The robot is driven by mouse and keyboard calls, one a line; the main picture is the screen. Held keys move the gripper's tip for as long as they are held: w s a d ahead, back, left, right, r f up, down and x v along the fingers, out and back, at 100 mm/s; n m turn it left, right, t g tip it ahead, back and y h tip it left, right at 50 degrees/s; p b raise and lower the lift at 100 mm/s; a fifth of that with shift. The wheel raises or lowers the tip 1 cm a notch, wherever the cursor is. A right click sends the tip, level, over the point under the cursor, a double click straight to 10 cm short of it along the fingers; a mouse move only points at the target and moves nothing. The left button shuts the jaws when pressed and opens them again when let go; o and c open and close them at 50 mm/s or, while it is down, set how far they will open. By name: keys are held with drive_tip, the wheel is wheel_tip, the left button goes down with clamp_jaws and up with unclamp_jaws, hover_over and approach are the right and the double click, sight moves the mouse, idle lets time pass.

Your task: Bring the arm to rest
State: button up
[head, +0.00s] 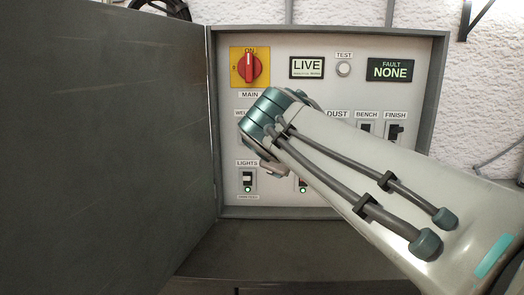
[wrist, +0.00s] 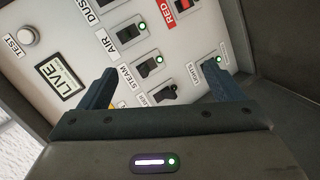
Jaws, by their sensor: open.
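My arm reaches in from the lower right in the head view, in front of an open switch cabinet (head: 218,120). My gripper is mostly hidden behind my wrist there. In the wrist view my gripper (wrist: 160,70) shows two blue fingers standing apart, with nothing held between them. The panel's switches show beyond and between the fingers. I cannot tell the exact gap from the fingertips to the panel. The red main switch (head: 250,68) on its yellow plate stands upright at ON. The lights switch (head: 247,178) has a green lamp lit under it.
The grey cabinet door (head: 100,140) stands open at the left. The live display (head: 307,67), test button (head: 344,68) and a fault display (head: 390,69) reading NONE line the top. The finish switch (head: 396,131) is at the right. A dark ledge (head: 285,240) lies below.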

drive_tip(key=s+d+f+m+g+y+p, duration=0.1)
drive_tip(key=s+d+f+m+g, duration=0.2)
drive_tip(key=s+f, duration=0.3)
drive_tip(key=s+d+f+m+g+p, duration=0.2)
drive_tip(key=s+f+m, duration=0.3)
drive_tip(key=f, duration=0.5)
drive_tip(key=s+d+f+m+g+y+p, duration=0.1)
drive_tip(key=s+d+f+m+g, duration=0.3)
drive_tip(key=s+f, duration=0.4)
drive_tip(key=shift+s+d+f+g+y+p, duration=0.2)
drive_tip(key=shift+d+f+g+y+p, duration=0.15)
drive_tip(key=shift+g+p, duration=0.3)
drive_tip(key=shift+r, duration=0.1)
